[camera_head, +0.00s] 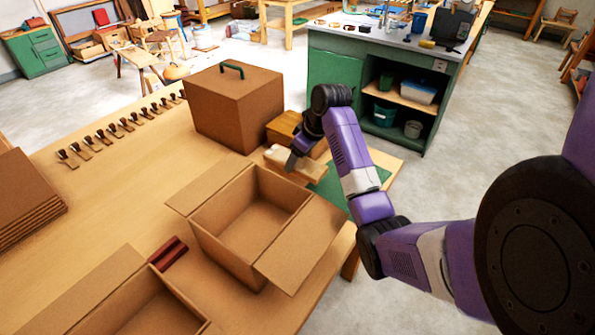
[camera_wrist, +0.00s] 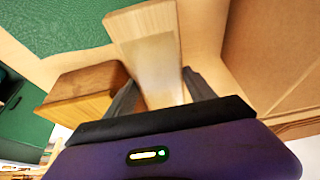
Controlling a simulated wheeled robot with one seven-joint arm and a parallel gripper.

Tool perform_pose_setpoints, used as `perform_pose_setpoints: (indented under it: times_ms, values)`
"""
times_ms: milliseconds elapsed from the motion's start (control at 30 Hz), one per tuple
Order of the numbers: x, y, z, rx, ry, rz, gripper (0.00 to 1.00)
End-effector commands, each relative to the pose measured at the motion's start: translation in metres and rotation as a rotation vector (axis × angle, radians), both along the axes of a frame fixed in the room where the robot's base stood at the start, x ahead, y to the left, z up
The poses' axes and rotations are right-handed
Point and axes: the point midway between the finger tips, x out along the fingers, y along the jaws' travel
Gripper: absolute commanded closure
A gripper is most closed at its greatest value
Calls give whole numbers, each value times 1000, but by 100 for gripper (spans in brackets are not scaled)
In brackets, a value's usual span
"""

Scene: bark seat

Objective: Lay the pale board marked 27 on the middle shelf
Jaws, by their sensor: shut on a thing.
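My gripper (camera_head: 292,160) is shut on a pale wooden board (camera_head: 313,172) at the right end of the long table. In the wrist view the board (camera_wrist: 143,38) stands between the two fingers (camera_wrist: 160,88) and reaches away from them. A paler rectangular patch shows on its face; no number can be read. I cannot tell whether the board touches the surface below. A brown-topped wooden block (camera_wrist: 85,92) is close beside the left finger; in the head view it (camera_head: 285,127) is behind the board. I cannot identify the middle shelf in either view.
An open cardboard box (camera_head: 250,222) stands just in front of the gripper. A closed brown box with a green handle (camera_head: 235,105) stands behind left. A green mat (camera_head: 330,187) lies near the table's right end. Several small clips (camera_head: 125,124) line the far edge. A green workbench (camera_head: 335,75) stands beyond.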

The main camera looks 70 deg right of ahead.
Motion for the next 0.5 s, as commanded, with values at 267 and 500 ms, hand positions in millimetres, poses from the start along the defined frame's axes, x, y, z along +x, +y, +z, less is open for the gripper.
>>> perform_pose_setpoints:
  times_ms: [267, 500]
  values:
    - [-1, 0, -26, 2, 0, -1, 86]
    - [0, 0, -52, 0, -1, -1, 86]
